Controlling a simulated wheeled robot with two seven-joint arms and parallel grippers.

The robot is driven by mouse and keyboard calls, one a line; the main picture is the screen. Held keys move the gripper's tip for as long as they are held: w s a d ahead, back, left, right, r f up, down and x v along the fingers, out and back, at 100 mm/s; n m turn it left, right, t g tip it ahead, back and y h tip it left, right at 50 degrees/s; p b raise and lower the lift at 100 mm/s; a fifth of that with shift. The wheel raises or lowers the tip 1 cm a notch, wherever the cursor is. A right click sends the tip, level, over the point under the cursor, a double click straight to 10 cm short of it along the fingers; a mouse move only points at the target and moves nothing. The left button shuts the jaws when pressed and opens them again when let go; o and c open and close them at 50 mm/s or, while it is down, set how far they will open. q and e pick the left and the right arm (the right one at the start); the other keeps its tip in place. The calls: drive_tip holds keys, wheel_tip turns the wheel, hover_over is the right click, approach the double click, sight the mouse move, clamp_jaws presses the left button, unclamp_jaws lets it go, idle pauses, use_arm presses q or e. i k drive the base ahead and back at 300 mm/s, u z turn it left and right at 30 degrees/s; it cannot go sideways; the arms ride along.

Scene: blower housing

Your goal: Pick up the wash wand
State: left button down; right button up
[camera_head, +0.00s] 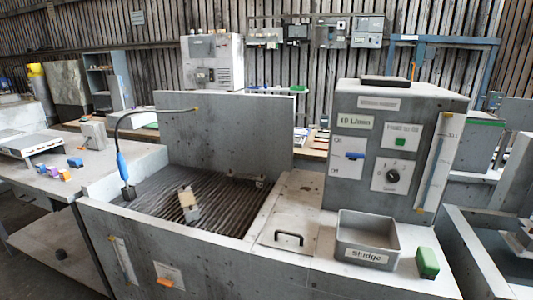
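The wash wand has a blue handle (122,167) and stands upright at the left front corner of the grey wash basin (220,237). Its dark thin neck arches up and to the right over the basin, ending in a small yellowish tip. A small dark block sits at the handle's foot; I cannot tell how the wand is held there. Neither of my grippers is in view, and nothing is seen touching the wand.
A beige and grey block (188,203) lies on the basin's ribbed floor. To the right stand a control box (360,105), an open tray labelled Sludge (368,255) and a green block (427,262). A side table (50,180) at left bears small coloured blocks. A tall panel (225,130) backs the basin.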

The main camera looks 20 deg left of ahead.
sight(122, 168)
drive_tip(key=u, duration=2.3)
drive_tip(key=k, duration=0.65)
drive_tip(key=u, duration=0.6)
drive_tip(key=i, duration=0.9)
drive_tip(key=z, duration=0.75)
drive_tip(key=i, duration=0.9)
drive_tip(key=z, duration=0.85)
